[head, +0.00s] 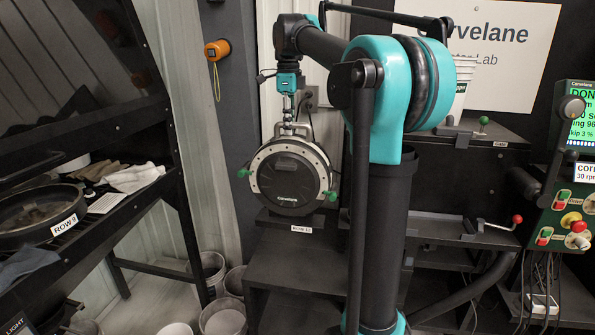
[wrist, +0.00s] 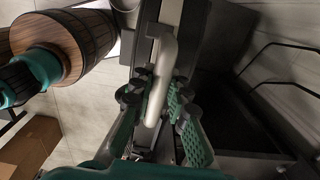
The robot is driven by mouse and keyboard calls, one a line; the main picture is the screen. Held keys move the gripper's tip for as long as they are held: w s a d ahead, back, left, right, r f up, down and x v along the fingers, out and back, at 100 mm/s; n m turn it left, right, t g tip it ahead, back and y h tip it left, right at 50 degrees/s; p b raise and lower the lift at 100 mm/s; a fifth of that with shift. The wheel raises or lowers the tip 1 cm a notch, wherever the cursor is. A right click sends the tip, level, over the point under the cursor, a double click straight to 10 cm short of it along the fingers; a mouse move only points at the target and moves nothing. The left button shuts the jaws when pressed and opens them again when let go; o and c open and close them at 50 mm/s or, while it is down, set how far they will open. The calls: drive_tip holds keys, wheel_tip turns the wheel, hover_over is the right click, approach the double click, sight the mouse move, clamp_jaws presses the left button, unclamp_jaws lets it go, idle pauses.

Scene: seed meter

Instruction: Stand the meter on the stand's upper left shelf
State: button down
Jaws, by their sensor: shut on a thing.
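The meter is a round black disc with a pale ring, green side knobs and a Corvelane label (head: 288,178). It hangs upright under my gripper (head: 290,110). In the wrist view my gripper (wrist: 152,105) is shut on the meter's pale grey handle (wrist: 162,70), with a green-padded finger on either side. The black stand's upper left shelf (head: 270,224), with a white row label on its front, is directly below the meter. The meter's lower edge is at or just above this shelf; I cannot tell whether they touch. My arm hides part of the stand.
At left, a dark rack holds a round pan (head: 35,215), cloths and a ROW 9 label. White buckets (head: 222,318) stand on the floor. A green control panel (head: 575,170) is at right. An orange device (head: 217,50) hangs on the post behind.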

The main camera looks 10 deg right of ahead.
wheel_tip(320, 180, down, 20)
drive_tip(key=shift+r, duration=0.15)
idle(0.8)
drive_tip(key=c, duration=1.9)
unclamp_jaws()
drive_tip(key=shift+c, duration=0.2)
drive_tip(key=o, duration=0.5)
drive_tip(key=shift+c, duration=0.2)
wheel_tip(320, 180, up, 12)
drive_tip(key=shift+s, duration=0.1)
